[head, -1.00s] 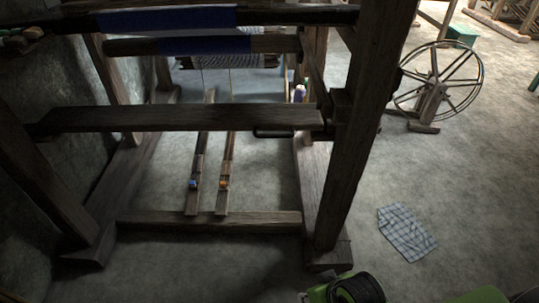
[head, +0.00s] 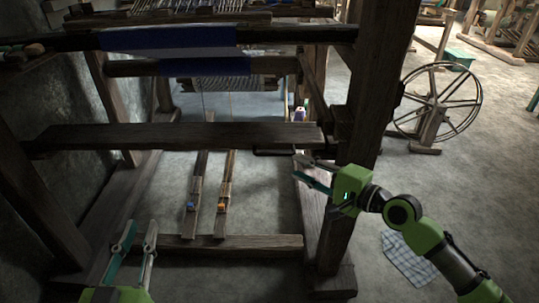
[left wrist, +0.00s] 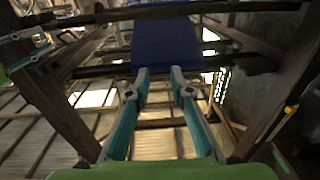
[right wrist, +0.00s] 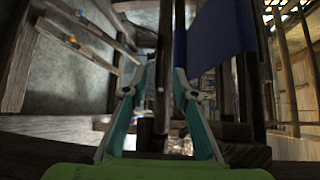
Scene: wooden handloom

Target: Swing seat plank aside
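The seat plank (head: 180,137) is a long, dark wooden board lying level across the front of the loom in the head view. Its right end meets the loom's upright post (head: 365,120). My right gripper (head: 298,170) is open and empty, just below and in front of the plank's right end; I cannot tell whether it touches the wood. My left gripper (head: 140,228) is open and empty, low at the front left, below the plank and apart from it. In the left wrist view, its open fingers (left wrist: 159,72) frame blue cloth. The right wrist view shows the right fingers (right wrist: 164,68) apart.
A beam wrapped in blue cloth (head: 200,66) runs above the plank. Two treadles (head: 222,195) and a low crossbar (head: 210,244) lie beneath it. A spoked wheel (head: 437,100) stands to the right. A checked cloth (head: 408,262) lies on the floor there.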

